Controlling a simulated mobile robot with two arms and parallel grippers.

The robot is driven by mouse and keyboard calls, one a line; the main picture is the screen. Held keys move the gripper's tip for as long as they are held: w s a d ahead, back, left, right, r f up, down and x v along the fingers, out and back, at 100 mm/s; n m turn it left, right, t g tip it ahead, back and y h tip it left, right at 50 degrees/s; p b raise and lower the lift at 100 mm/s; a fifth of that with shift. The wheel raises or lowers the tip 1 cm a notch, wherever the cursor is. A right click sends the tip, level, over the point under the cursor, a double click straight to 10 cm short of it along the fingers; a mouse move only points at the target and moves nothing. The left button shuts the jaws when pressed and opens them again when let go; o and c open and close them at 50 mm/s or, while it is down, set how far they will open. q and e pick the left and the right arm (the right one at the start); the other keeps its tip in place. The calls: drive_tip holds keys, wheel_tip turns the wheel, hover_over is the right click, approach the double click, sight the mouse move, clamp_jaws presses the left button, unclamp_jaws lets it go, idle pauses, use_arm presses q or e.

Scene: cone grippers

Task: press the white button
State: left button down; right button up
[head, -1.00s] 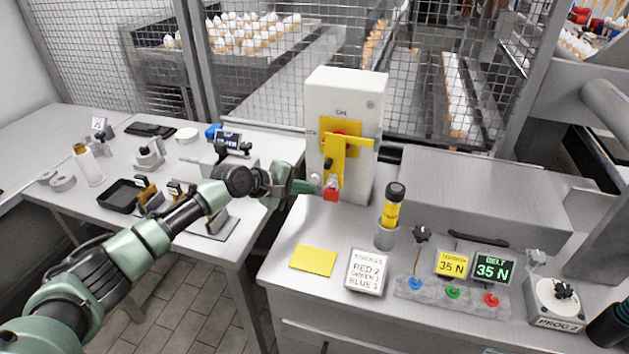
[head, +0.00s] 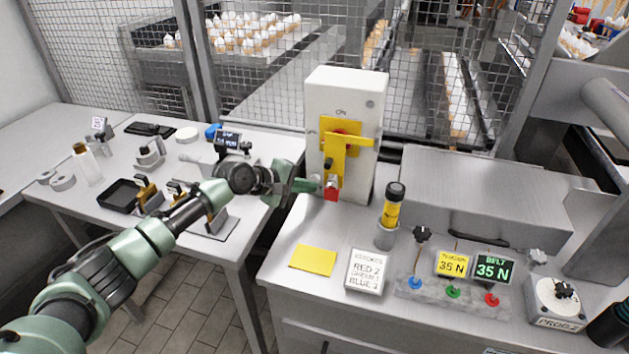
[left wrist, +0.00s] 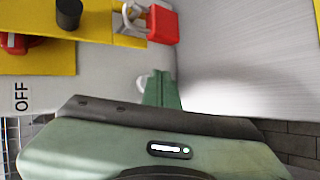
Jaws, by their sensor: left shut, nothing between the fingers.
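A white box (head: 345,95) stands upright on the bench, with a yellow bracket and red padlock (head: 331,193) on its front. The padlock also shows in the left wrist view (left wrist: 163,25). A small pale round piece (left wrist: 142,82), apparently the white button, shows low on the box face in the left wrist view. My left gripper (head: 312,186) is shut and empty, its green fingertips (left wrist: 160,88) right beside that piece and partly covering it. I cannot tell whether they touch it. My right gripper is not in view.
The padlock and yellow bracket (head: 345,140) sit close to the gripper. On the bench are a yellow note (head: 313,261), a white sign (head: 366,271), a yellow and black cylinder (head: 392,210) and a panel with coloured knobs (head: 453,292). Mesh fencing stands behind.

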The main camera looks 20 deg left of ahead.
use_arm(q)
drive_tip(key=shift+w, duration=0.55)
idle(0.9)
drive_tip(key=shift+s+r+p, duration=0.15)
drive_tip(key=shift+s+p, duration=0.6)
drive_tip(key=shift+p, duration=0.15)
drive_tip(key=shift+s, duration=0.15)
